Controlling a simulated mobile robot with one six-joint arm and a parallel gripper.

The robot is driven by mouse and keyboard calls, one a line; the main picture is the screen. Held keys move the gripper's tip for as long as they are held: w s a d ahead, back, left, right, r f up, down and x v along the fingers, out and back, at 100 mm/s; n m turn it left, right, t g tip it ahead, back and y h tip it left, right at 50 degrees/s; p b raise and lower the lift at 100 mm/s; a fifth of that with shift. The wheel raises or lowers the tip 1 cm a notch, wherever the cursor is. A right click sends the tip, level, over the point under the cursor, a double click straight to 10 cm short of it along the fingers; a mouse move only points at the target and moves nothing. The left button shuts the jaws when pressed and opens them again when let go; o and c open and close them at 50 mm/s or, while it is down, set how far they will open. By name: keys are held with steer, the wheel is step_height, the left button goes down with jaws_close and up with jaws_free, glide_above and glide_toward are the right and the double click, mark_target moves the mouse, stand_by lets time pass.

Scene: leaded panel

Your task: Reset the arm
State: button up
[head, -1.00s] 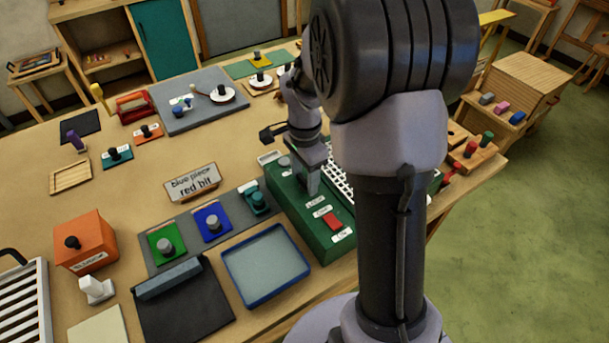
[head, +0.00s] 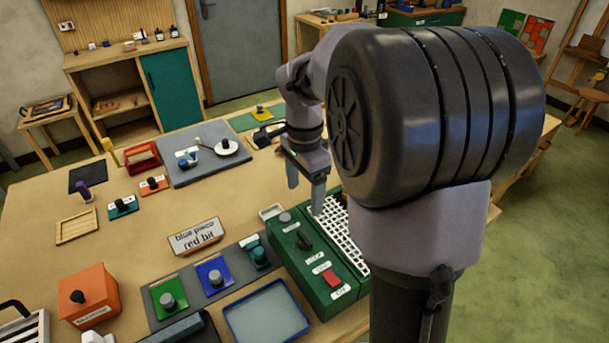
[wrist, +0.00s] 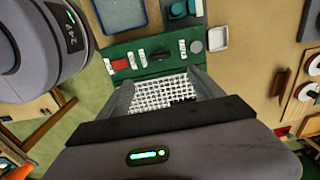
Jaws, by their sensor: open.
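My gripper (head: 306,190) is open and empty in the head view, fingers pointing down, above the back of the green control box (head: 318,291) and the white grid (head: 339,228) beside it. In the wrist view my gripper (wrist: 166,92) shows its two fingers spread, with the white grid (wrist: 160,93) seen between them. The green box (wrist: 143,56) with its red button (wrist: 120,64) and dark lever (wrist: 160,54) lies beyond the fingers. Nothing is between the fingers. My upper arm hides the table's right part in the head view.
A sign (head: 196,237) reading "blue piece red bit" stands left of the box. Green and blue pads with knobs and a blue-rimmed tray (head: 232,331) lie in front. An orange box (head: 88,295) stands at left. A grey board (head: 201,159) lies behind. Bare tabletop lies left of the sign.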

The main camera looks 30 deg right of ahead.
step_height(320, 180, up, 2)
steer(key=shift+r, duration=0.1)
stand_by(0.4)
steer(key=s+a+f+n+t+y+b, duration=0.1)
steer(key=s+a+f+n+t+b, duration=0.2)
steer(key=s+a+n+b, duration=0.2)
steer(key=s+a+f+n+t+y+b, duration=0.1)
steer(key=s+a+f+n+b, duration=0.3)
steer(key=s+a, duration=0.7)
steer(key=s+n+t+b, duration=0.1)
steer(key=n+b, duration=0.1)
steer(key=n, duration=0.2)
steer(key=shift+s+a+t, duration=0.2)
steer(key=shift+a+t, duration=0.1)
steer(key=shift+t, duration=0.1)
steer(key=shift+d, duration=0.1)
